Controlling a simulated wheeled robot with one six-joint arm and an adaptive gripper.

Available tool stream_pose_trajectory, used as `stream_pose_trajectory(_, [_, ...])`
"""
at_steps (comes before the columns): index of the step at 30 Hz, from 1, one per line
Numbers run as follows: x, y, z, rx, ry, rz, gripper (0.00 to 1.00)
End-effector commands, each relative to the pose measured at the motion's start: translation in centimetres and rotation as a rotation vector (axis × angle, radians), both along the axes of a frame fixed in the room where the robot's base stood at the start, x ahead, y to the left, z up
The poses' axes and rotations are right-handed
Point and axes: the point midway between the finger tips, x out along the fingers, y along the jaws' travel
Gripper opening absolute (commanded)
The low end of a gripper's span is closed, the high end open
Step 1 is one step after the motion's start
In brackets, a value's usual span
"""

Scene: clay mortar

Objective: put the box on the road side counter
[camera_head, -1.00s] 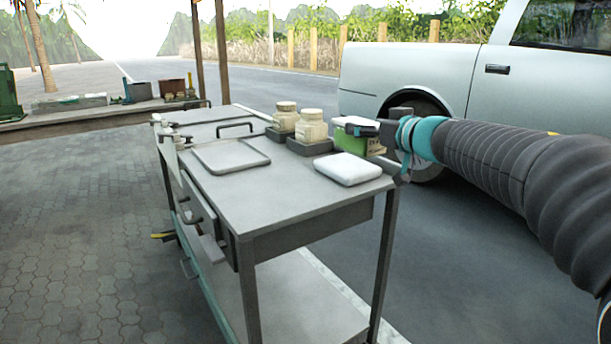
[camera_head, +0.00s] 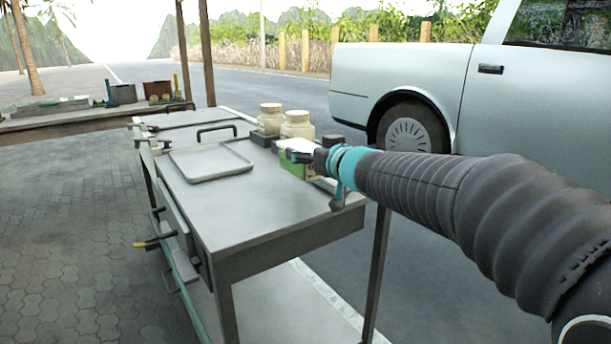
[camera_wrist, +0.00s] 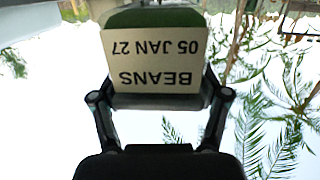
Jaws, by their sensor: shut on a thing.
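The box (camera_wrist: 153,62) is green with a cream label reading "BEANS 05 JAN 27", upside down in the wrist view. My gripper (camera_wrist: 158,100) is shut on it, with a finger at each side. In the head view, the green box (camera_head: 290,167) shows partly behind my gripper (camera_head: 306,157), over the right side of a grey metal counter (camera_head: 260,205) on legs beside the road. My gripper hides part of the box there. I cannot tell whether its bottom touches the counter top.
Two cream jars (camera_head: 297,125) stand close behind the box. A shallow grey tray (camera_head: 210,162) lies on the counter's left half. Bare top lies in front of it. A pale pickup truck (camera_head: 408,90) stands behind. Another counter (camera_head: 95,119) with pots is at the back left.

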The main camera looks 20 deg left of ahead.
Motion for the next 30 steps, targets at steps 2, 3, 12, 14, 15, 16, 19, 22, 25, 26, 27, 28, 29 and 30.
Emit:
stream_pose_trajectory(2, [-0.2, 0.5, -0.4, 0.002, -0.001, 0.001, 0.08])
stream_pose_trajectory(3, [-0.3, 0.6, -0.4, 0.002, -0.001, 0.001, 0.08])
stream_pose_trajectory(12, [-0.2, 0.6, -3.9, 0.001, 0.002, 0.000, 0.08])
stream_pose_trajectory(14, [-0.2, 0.6, -4.4, 0.001, 0.001, 0.000, 0.08])
stream_pose_trajectory(15, [-0.2, 0.6, -4.5, 0.001, 0.001, 0.000, 0.08])
stream_pose_trajectory(16, [-0.2, 0.6, -4.5, 0.001, 0.000, -0.001, 0.08])
stream_pose_trajectory(19, [-0.2, 0.6, -4.3, 0.001, -0.001, 0.000, 0.08])
stream_pose_trajectory(22, [-0.2, 0.6, -4.3, 0.001, -0.001, 0.000, 0.08])
stream_pose_trajectory(25, [-0.2, 0.6, -4.6, 0.001, -0.001, 0.000, 0.08])
stream_pose_trajectory(26, [-0.2, 0.6, -4.6, 0.001, -0.001, 0.000, 0.08])
stream_pose_trajectory(27, [-0.2, 0.6, -4.7, 0.000, 0.000, -0.001, 0.79])
stream_pose_trajectory(28, [-0.2, 0.6, -4.7, 0.000, 0.000, -0.001, 0.87])
stream_pose_trajectory(29, [-0.2, 0.6, -4.7, 0.000, 0.000, -0.001, 0.94])
stream_pose_trajectory(30, [-0.2, 0.6, -4.7, 0.000, 0.000, 0.000, 1.00])
